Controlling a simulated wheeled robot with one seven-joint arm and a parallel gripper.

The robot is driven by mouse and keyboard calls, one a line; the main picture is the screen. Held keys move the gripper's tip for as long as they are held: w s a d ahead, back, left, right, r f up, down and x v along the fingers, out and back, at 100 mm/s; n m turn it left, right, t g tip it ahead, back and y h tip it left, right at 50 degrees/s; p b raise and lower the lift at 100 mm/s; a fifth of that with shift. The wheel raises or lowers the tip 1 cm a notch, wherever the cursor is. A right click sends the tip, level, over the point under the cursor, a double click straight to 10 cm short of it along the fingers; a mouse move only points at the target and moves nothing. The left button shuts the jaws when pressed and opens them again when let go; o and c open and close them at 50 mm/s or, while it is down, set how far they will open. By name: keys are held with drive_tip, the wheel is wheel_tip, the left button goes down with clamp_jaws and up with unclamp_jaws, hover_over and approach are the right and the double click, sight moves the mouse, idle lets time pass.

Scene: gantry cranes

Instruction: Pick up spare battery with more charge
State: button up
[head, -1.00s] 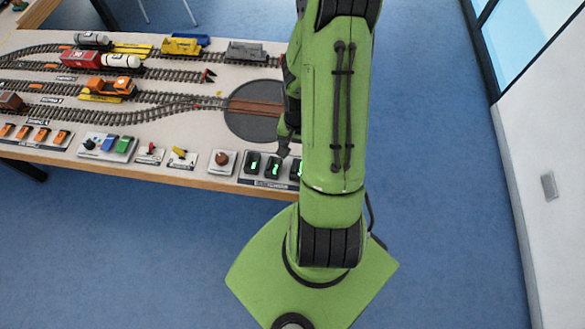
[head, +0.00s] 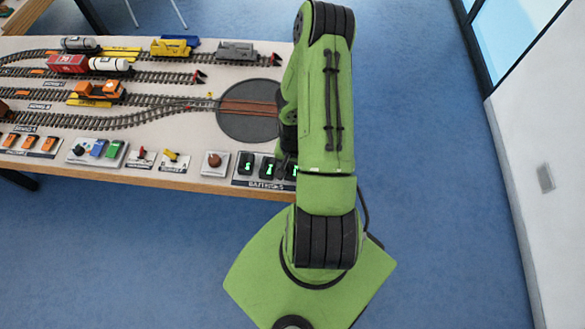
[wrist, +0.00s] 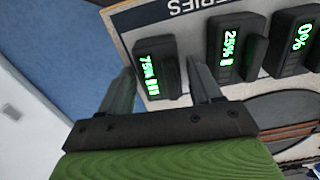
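Three dark batteries with green displays stand in a row on a labelled board at the table's front edge. In the wrist view they read 75% (wrist: 153,72), 25% (wrist: 232,45) and 0% (wrist: 300,40). In the head view the 0% battery (head: 247,163) is at the left and the 25% battery (head: 268,167) is beside it; the 75% one is mostly behind my arm. My gripper (wrist: 161,70) is open and empty, its fingers pointing at the 75% battery, which shows between the fingertips. Whether they touch it I cannot tell.
The 25% battery sits close beside my right finger in the wrist view. A red-brown knob (head: 214,160) stands left of the batteries. A turntable (head: 250,108) and tracks with model trains (head: 97,91) fill the table behind. Blue floor is clear at the right.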

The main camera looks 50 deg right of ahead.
drive_tip(key=c, duration=1)
drive_tip(key=shift+o, duration=0.2)
drive_tip(key=shift+r, duration=0.1)
